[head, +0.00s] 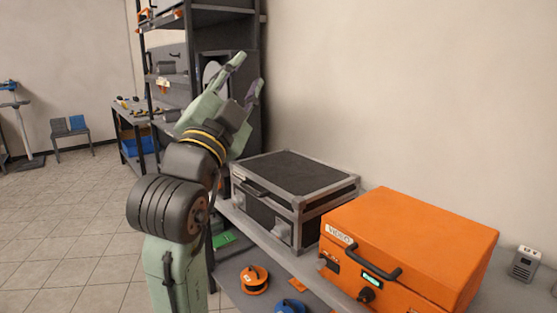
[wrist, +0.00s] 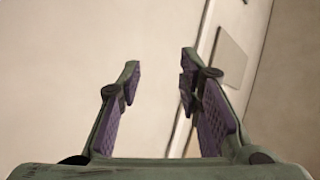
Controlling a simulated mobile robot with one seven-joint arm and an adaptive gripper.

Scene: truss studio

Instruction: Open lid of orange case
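The orange case (head: 420,237) stands on the grey shelf at the lower right of the head view. Its lid is down. A black handle (head: 373,265), a dark latch and a "VIDEO" label show on its front. My gripper (head: 250,73) is raised high, left of the orange case and above the black case, pointing up and away from both. Its fingers are apart with nothing between them. In the wrist view my gripper (wrist: 158,80) is open and only wall shows beyond it; the orange case is out of that view.
A black case with metal edges (head: 290,172) stands left of the orange case, close beside it. A small grey device (head: 525,263) sits at the right. Orange and blue reels lie on a lower level. A dark rack (head: 205,20) stands behind my arm.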

